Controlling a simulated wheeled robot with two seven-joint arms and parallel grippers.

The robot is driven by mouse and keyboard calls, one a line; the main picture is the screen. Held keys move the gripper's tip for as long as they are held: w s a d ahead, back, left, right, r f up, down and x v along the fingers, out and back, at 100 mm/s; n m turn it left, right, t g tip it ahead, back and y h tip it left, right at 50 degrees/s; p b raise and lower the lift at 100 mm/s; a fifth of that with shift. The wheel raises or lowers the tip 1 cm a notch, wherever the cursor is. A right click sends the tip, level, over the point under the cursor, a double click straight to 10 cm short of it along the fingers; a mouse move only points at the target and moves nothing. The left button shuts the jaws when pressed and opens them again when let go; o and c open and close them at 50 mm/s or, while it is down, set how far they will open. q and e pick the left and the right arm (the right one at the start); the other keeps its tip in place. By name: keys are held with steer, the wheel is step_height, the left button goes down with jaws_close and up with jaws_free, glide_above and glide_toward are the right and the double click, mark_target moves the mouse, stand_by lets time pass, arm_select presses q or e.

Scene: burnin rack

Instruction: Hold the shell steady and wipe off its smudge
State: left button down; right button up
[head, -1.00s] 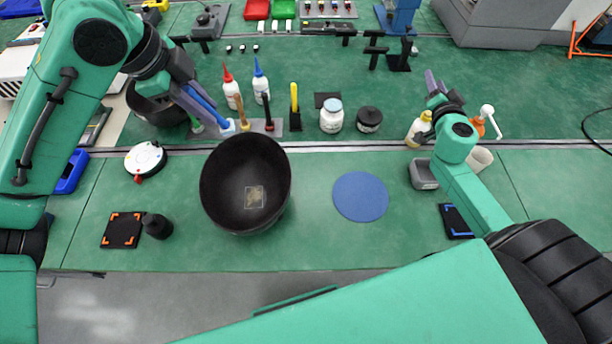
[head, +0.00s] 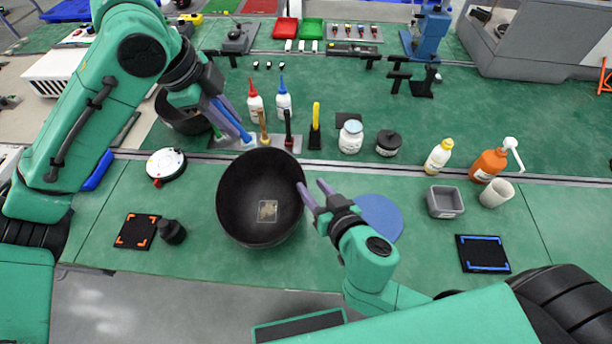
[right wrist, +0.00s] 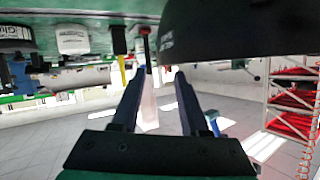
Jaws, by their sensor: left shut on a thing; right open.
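The shell (head: 235,205) is a large black bowl on the green bench, with a tan smudge (head: 267,210) inside a thin pale square on its inner wall. Its dark side also shows in the right wrist view (right wrist: 245,28). My left gripper (head: 232,122) is beyond the shell's far left rim, shut on a long blue-handled tool (head: 228,117) whose lower end is by the tool rack; the exact grip is hard to see. My right gripper (head: 313,191) is open beside the shell's right rim, and nothing shows held between its fingers. Contact with the rim cannot be told.
Brown, dark red and yellow (head: 316,114) handled tools stand behind the shell, near bottles and jars. A blue disc (head: 381,215) lies partly under my right arm. A grey tray (head: 445,202), white cup (head: 495,194) and orange bottle (head: 489,165) stand right. A black cylinder (head: 172,232) is left.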

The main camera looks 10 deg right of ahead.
mark_target(300, 171)
steer(key=x, duration=0.8)
steer(key=shift+w+a+f, duration=0.1)
steer(key=shift+w, duration=0.2)
jaws_close()
stand_by(1.8)
